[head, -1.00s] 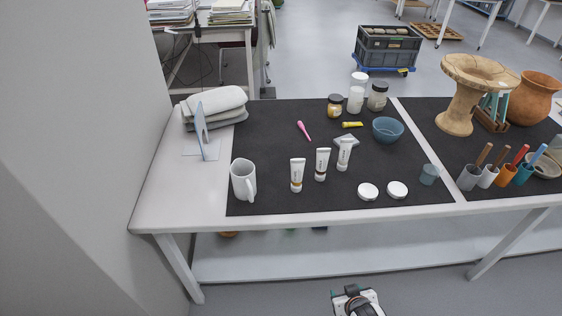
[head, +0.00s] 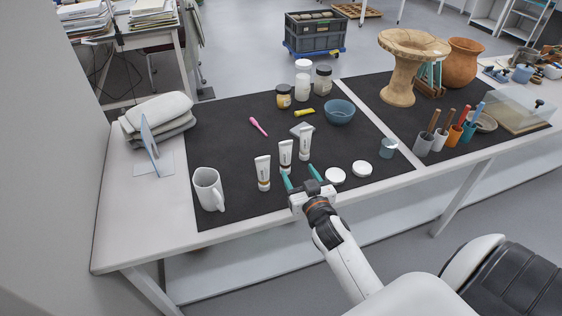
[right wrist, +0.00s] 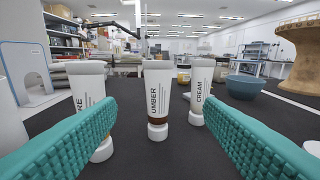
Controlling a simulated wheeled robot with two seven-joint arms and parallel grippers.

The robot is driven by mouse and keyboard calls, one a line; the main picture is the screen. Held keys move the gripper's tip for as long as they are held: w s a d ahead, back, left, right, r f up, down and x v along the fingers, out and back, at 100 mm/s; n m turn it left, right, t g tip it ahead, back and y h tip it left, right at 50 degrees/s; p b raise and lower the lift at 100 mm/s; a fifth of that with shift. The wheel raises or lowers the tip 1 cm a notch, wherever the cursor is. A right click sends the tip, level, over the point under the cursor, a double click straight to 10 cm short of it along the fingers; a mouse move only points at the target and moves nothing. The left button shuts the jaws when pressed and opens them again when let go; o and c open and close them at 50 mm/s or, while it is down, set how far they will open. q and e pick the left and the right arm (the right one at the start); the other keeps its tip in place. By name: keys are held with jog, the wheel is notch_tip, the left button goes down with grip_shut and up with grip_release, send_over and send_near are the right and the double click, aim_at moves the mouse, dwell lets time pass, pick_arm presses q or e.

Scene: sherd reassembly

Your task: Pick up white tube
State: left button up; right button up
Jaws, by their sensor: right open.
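Three white tubes stand upright on their caps in a slanting row on the dark mat (head: 215,135). In the head view they are the left tube (head: 262,172), the middle tube (head: 286,156) and the right tube (head: 305,143). In the right wrist view the left tube's label (right wrist: 88,92) is partly hidden by a finger, the middle tube (right wrist: 158,95) reads UMBER, and the right tube (right wrist: 198,90) reads CREAM. My right gripper (head: 301,177) is open and empty in front of them, its teal fingers pointing toward the row. The UMBER tube appears between the fingers, farther away.
A white mug (head: 208,190) stands left of the tubes. Two white lids (head: 336,175) (head: 362,168) lie just right of my gripper.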

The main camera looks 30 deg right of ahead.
aim_at(287, 147)
jog(key=shift+t, duration=0.5)
jog(key=x, duration=0.4)
jog(key=r+x, duration=0.1)
jog(key=x, duration=0.2)
jog(key=shift+p+x, duration=0.5)
jog(key=shift+x, duration=2.55)
jog(key=shift+a+r, duration=0.1)
jog(key=shift+r, duration=0.05)
jog(key=c, duration=1)
